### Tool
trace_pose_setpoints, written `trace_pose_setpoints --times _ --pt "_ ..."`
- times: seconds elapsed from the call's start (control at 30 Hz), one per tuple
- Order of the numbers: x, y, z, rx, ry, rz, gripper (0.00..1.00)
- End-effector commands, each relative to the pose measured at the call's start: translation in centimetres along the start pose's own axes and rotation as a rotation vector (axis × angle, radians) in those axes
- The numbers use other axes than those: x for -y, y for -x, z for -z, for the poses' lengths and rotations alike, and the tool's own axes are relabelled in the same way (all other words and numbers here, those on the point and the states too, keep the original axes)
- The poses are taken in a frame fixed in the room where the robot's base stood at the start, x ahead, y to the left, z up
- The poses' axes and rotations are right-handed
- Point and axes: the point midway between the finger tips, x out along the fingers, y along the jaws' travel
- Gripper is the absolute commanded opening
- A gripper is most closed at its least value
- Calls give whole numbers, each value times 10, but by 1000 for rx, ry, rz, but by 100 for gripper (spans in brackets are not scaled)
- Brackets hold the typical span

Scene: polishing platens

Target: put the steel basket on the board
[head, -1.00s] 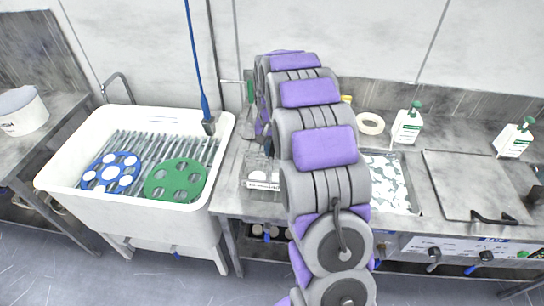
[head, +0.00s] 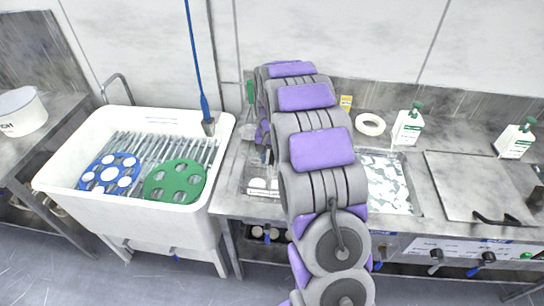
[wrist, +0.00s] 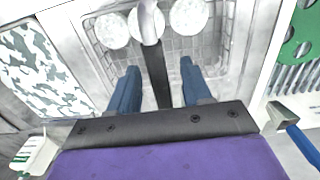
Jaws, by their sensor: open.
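The steel basket (wrist: 222,42) is a wire basket with white discs in it, at the top middle of the wrist view. In the head view, the basket (head: 246,189) is on the steel counter left of my arm, partly hidden by it. A bar with a dark grip (wrist: 157,75) rises over the basket between my fingers. My gripper (wrist: 158,67) is open, its two blue fingers apart on either side of the grip. The head view hides the fingers behind my arm. A flat grey panel (head: 470,180) lies on the counter at right; I cannot tell whether this is the board.
A white sink (head: 130,212) with a slatted rack, a blue disc (head: 110,173) and a green disc (head: 175,182) stands at left. A patterned shiny area (head: 392,182), a tape roll (head: 370,124) and pump bottles (head: 407,128) are right of my arm.

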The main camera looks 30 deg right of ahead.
Motion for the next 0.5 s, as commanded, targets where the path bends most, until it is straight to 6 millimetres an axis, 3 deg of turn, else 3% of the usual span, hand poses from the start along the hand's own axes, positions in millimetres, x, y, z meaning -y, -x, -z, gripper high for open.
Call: trace_pose_setpoints --times 0.27,0.5 --pt "0 6 0 0 0 0 49" --pt "0 49 2 -6 0 2 49"
